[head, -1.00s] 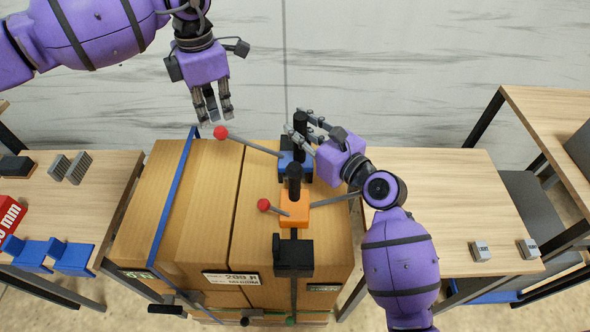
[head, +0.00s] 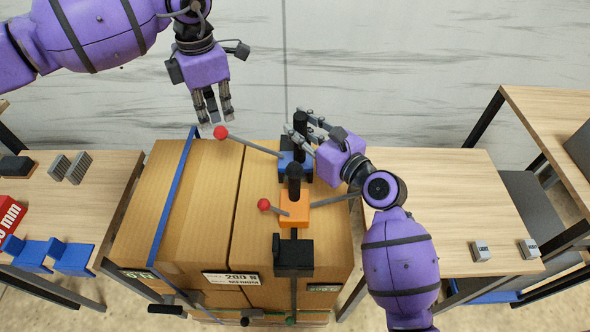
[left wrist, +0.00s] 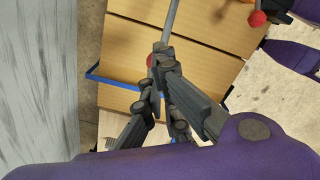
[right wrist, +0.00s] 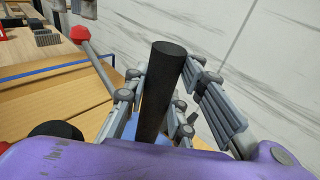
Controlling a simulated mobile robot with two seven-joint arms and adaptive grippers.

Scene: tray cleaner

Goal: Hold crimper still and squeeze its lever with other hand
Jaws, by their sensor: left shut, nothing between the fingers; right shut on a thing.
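The blue crimper (head: 296,166) stands at the back of the wooden box top. It has an upright black handle (head: 300,130) and a grey lever (head: 255,146) ending in a red knob (head: 220,132) to the left. My right gripper (head: 305,126) is shut on the black handle, which stands between its fingers in the right wrist view (right wrist: 160,95). My left gripper (head: 217,120) is shut and empty right by the red knob. In the left wrist view its fingers partly hide the knob (left wrist: 150,61); contact cannot be told.
An orange crimper (head: 294,208) with its own black handle and red knob (head: 264,205) stands just in front. A blue strap (head: 172,200) crosses the box. Side tables stand left (head: 100,180) and right (head: 430,200), with grey blocks on them.

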